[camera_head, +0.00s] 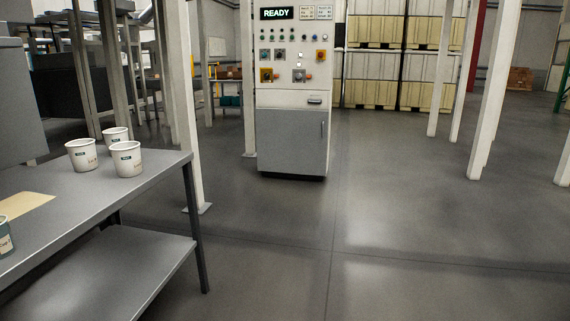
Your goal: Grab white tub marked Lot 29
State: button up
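Three white tubs stand upright close together near the far right corner of a grey metal table at the left. One is at the left (81,155), one at the right (127,160), and one behind them (115,135). Each has a small dark label, and the front two show reddish marks lower down. The lettering is too small to read, so I cannot tell which is Lot 29. Part of a teal and white tub (4,240) shows at the left picture edge. My gripper is not in view.
The grey table (100,200) has a lower shelf (125,270) and a tan sheet (25,206) on top. A control cabinet (291,140) reading READY stands beyond. Pale posts (490,100) rise at right. The floor (400,240) right of the table is clear.

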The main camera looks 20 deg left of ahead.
aim_at(113, 135)
jog(key=u, duration=0.1)
jog(key=i, duration=1.8)
jog(key=u, duration=0.85)
jog(key=i, duration=1.2)
jog(key=u, duration=1.1)
